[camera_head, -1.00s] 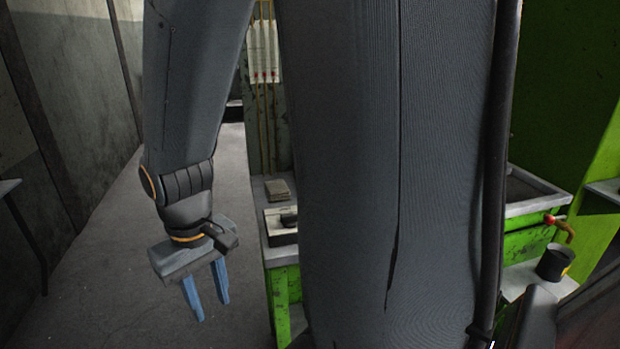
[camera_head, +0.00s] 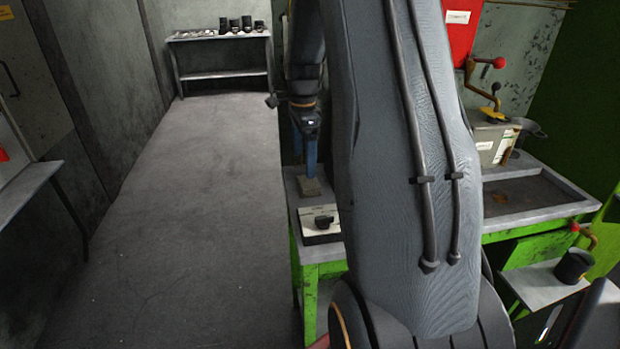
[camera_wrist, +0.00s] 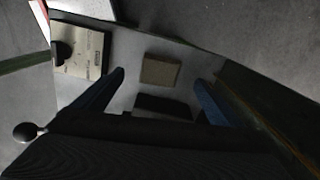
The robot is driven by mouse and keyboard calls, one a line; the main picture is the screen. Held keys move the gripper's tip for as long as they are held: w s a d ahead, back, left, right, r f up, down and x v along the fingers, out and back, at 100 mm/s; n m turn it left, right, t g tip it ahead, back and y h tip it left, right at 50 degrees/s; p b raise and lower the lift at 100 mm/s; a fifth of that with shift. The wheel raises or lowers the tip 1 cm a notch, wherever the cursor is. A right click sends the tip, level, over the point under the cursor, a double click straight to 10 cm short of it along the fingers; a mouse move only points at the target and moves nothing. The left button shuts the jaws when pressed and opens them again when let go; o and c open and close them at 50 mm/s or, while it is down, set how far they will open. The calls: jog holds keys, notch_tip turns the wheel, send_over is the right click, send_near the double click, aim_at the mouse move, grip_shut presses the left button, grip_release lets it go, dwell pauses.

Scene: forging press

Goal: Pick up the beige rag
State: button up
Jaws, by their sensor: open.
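The beige rag (camera_wrist: 160,71) is a small folded square on the grey bench top. In the wrist view it lies between and beyond the two blue fingers of my gripper (camera_wrist: 160,90), with bare bench around it. In the head view my gripper (camera_head: 309,165) points down over the bench, and the rag (camera_head: 310,187) shows just below the fingertips. The fingers are open and nothing is held. I cannot tell the exact height left between the fingertips and the rag.
A white box with a black knob (camera_head: 320,223) sits on the bench in front of the rag; it also shows in the wrist view (camera_wrist: 85,52). A dark object (camera_wrist: 163,104) lies near the rag. My arm hides much of the green bench (camera_head: 322,272). The floor on the left is clear.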

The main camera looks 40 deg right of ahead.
aim_at(308, 181)
jog(key=shift+w+d+m, duration=0.1)
jog(key=shift+d+m, duration=0.2)
jog(key=shift+d, duration=0.25)
jog(key=shift+d+f, duration=0.1)
jog(key=shift+f, duration=0.25)
jog(key=shift+s+d+f+p, duration=0.1)
jog(key=shift+f+p, duration=0.75)
jog(key=shift+f, duration=0.9)
jog(key=shift+s+f+p, duration=0.1)
jog(key=shift+f+p, duration=0.7)
jog(key=shift+f, duration=0.9)
jog(key=shift+c, duration=0.5)
jog(key=c, duration=1)
